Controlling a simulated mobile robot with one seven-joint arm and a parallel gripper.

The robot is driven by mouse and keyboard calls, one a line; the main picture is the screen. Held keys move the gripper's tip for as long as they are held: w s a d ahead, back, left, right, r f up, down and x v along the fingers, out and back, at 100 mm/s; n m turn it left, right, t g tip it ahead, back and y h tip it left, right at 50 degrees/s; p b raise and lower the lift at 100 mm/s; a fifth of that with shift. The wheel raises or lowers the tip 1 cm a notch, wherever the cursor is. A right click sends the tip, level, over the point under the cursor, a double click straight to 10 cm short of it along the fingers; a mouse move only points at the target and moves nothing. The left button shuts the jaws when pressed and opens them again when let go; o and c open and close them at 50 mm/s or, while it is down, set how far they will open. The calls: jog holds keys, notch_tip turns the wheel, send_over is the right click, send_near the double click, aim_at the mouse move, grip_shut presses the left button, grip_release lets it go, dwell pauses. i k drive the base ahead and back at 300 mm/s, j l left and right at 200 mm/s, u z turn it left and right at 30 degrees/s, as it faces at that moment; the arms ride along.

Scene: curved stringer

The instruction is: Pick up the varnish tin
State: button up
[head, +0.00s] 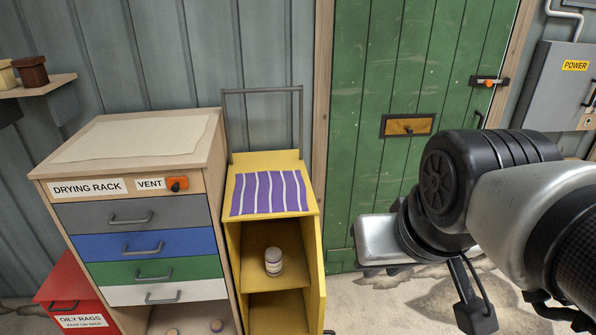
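A small pale tin or jar with a darker band (273,262) stands upright on the upper shelf of the yellow cart (232,265). It may be the varnish tin, but its label is too small to read. My arm reaches in from the right, in front of the green door. The end of my gripper (473,310) shows only in part, low and right of the cart, well apart from the tin. I cannot make out both fingers or whether anything is between them.
The drying rack (197,188) with coloured drawers stands left of the cart, with small round objects in its low opening. A red oily rags bin (72,290) is at lower left. The cart's sides and striped top (268,193) enclose the shelf. Floor right of the cart looks clear.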

aim_at(273, 255)
jog(key=k+l+u, duration=0.35)
jog(key=l, duration=0.2)
jog(key=k+l+u, duration=0.3)
jog(key=z, duration=1)
jog(key=j+z, duration=0.75)
jog(key=j, duration=0.3)
jog(key=j+z, duration=0.2)
jog(key=j, duration=0.35)
jog(key=k+j+z, duration=0.2)
jog(key=j, duration=0.35)
jog(key=k+j, duration=0.1)
jog(key=j, duration=0.4)
jog(key=k+j, duration=0.1)
jog(key=j, duration=0.95)
jog(key=k+j+z, duration=0.1)
jog(key=j, duration=0.4)
jog(key=k+j, duration=0.05)
